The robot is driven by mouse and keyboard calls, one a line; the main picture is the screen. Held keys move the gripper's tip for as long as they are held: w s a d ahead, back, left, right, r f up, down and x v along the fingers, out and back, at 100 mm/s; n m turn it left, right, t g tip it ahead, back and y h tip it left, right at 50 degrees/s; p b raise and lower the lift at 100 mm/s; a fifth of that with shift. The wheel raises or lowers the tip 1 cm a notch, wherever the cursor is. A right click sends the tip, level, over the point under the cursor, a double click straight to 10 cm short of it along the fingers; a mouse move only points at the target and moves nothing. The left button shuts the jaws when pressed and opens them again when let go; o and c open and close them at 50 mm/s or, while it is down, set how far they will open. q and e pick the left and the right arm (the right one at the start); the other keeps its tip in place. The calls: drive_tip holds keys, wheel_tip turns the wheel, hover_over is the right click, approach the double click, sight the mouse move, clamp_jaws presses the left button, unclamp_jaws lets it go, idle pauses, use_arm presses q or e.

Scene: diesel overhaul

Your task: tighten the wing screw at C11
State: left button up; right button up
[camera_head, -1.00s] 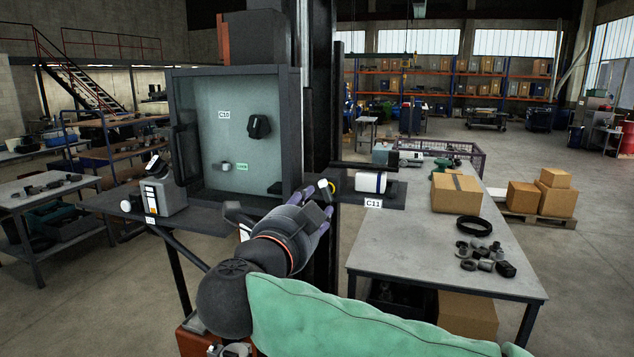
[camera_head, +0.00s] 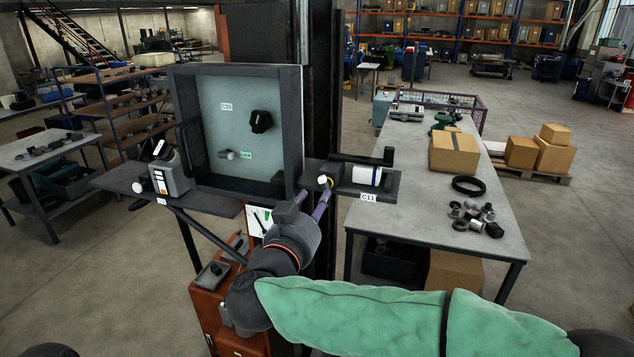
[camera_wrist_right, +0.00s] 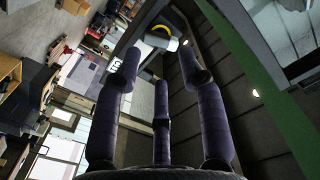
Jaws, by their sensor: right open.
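In the right wrist view, the white and yellow piece (camera_wrist_right: 164,36) lies beyond the three spread fingers, not clasped. My left gripper is not in view.
A grey open-fronted cabinet marked C10 (camera_head: 285,130) stands left of the column. A side shelf (camera_head: 215,203) carries a grey device (camera_head: 171,174). A red-brown cabinet (camera_head: 208,305) stands below my right arm. The workbench (camera_head: 420,215) at right holds a cardboard box (camera_head: 454,153) and loose parts.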

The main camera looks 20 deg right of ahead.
sight(324, 187)
drive_tip(key=n+p, duration=0.1)
drive_tip(key=n, duration=0.1)
drive_tip(key=n+p, duration=0.2)
drive_tip(key=n, duration=0.1)
drive_tip(key=n+p, duration=0.1)
drive_tip(key=n, duration=0.1)
drive_tip(key=shift+w+d+n+p, duration=0.3)
drive_tip(key=shift+w+n, duration=0.1)
drive_tip(key=shift+x, duration=0.75)
drive_tip(key=shift+w+d+r, duration=0.1)
drive_tip(key=shift+w+d, duration=0.05)
drive_tip(key=shift+w, duration=0.05)
drive_tip(key=shift+w+d, duration=0.35)
drive_tip(key=shift+w, duration=0.2)
drive_tip(key=shift+s+a, duration=0.1)
drive_tip(key=shift+s, duration=0.1)
clamp_jaws()
